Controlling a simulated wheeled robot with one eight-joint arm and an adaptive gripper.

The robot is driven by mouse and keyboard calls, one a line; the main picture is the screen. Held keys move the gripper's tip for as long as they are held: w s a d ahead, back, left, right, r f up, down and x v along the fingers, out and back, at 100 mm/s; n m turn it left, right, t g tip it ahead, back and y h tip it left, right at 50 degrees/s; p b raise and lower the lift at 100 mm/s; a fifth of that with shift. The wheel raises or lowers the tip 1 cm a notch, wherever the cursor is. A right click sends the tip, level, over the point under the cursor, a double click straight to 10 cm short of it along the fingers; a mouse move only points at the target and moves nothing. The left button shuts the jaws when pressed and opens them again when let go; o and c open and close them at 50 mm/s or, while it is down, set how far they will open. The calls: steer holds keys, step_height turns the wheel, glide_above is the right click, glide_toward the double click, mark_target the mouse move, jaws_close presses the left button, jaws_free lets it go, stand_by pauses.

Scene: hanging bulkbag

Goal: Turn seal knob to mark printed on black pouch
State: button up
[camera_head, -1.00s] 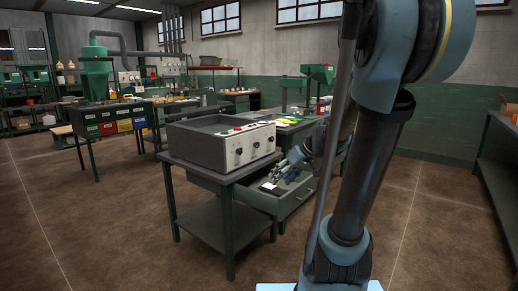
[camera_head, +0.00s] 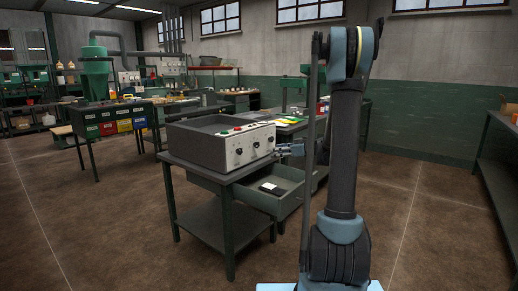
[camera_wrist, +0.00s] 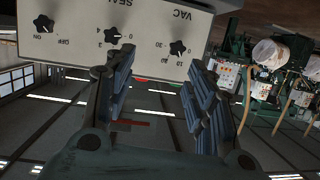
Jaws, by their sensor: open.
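The grey sealing machine (camera_head: 205,150) stands on the table with several dark knobs on its pale front panel. The seal knob (camera_wrist: 113,36) is the middle one in the upside-down wrist view, its pointer near the low end of a scale with 3 and 4 visible. In the head view the seal knob (camera_head: 256,145) is small. My gripper (camera_wrist: 150,75) is open and empty, fingers apart, just off the panel between the SEAL and VAC knobs in the picture. It also shows in the head view (camera_head: 291,150). A black pouch (camera_head: 267,189) with a white patch lies in the open drawer; its mark is unreadable.
The VAC knob (camera_wrist: 178,48) and the ON/OFF knob (camera_wrist: 43,23) flank the seal knob. The open drawer (camera_head: 283,205) juts out below my gripper. Another bench (camera_head: 495,165) stands at the right edge. The floor in front is clear.

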mark_target(258, 145)
steer(key=w+d+f+n+t+y, duration=0.2)
steer(key=w+d+f+t, duration=0.15)
steer(key=w, duration=0.45)
steer(key=shift+g, duration=0.45)
steer(key=x, duration=1.6)
steer(key=shift+w+a+r, duration=0.25)
steer(key=shift+w, duration=0.1)
steer(key=c, duration=1.1)
